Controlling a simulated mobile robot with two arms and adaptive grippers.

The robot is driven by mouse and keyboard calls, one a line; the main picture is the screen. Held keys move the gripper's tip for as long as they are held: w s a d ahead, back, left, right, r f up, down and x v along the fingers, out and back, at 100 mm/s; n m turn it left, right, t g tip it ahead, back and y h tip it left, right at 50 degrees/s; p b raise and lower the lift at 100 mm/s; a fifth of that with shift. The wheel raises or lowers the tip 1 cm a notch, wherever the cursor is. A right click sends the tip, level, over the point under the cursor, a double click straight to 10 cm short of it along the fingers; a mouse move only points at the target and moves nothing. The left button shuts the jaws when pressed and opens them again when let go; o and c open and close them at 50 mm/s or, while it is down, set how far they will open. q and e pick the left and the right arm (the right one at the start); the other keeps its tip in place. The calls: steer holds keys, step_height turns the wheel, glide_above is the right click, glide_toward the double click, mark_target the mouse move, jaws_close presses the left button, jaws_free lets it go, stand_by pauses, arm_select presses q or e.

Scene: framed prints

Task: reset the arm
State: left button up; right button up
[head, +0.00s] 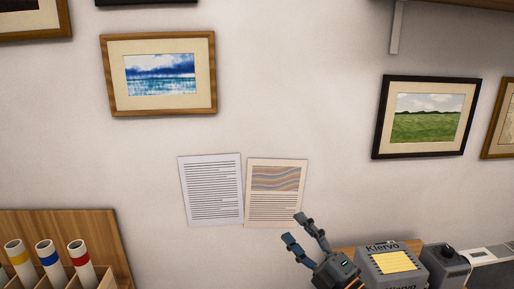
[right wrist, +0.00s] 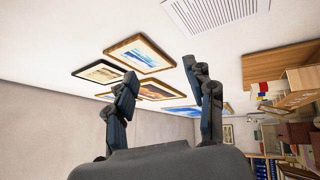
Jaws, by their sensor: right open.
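My right gripper (head: 296,229) is open and empty at the lower middle of the head view, its fingers apart and tilted up to the left. It appears just below the striped print sheet, with wall behind it. In the right wrist view its two fingers (right wrist: 160,75) stand wide apart with nothing between them. My left gripper is not in view.
On the wall hang a seascape print (head: 160,106), a green field print (head: 376,117), a text sheet (head: 211,220) and a striped sheet (head: 276,212). A wooden rack (head: 95,232) with capped tubes stands lower left. A grey Kiervo box (head: 416,263) stands lower right.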

steer(key=s+d+f+m+g+h, duration=0.2)
steer(key=s+d+f+m+h, duration=0.2)
steer(key=d+f+m+h, duration=0.35)
steer(key=s+d+f+m+g+h, duration=0.1)
steer(key=s+d+f+m+h, duration=0.4)
steer(key=f+m, duration=0.45)
steer(key=s+f+m+g, duration=0.1)
steer(key=s+f+g, duration=0.35)
steer(key=s, duration=0.35)
steer(key=s+a+f+m+g, duration=0.1)
steer(key=s+f+m+g, duration=0.15)
steer(key=s+f, duration=0.35)
steer(key=s+f+m+g, duration=0.1)
steer(key=s+f+g, duration=0.25)
steer(key=s, duration=0.55)
step_height(320, 180, down, 26)
steer(key=g+b, duration=0.2)
steer(key=b, duration=0.2)
steer(key=s+d+f+g+b, duration=0.1)
steer(key=s+d+f+b, duration=0.2)
steer(key=s+f, duration=1.5)
step_height(320, 180, down, 4)
steer(key=shift+f+h, duration=0.1)
steer(key=shift+h, duration=0.25)
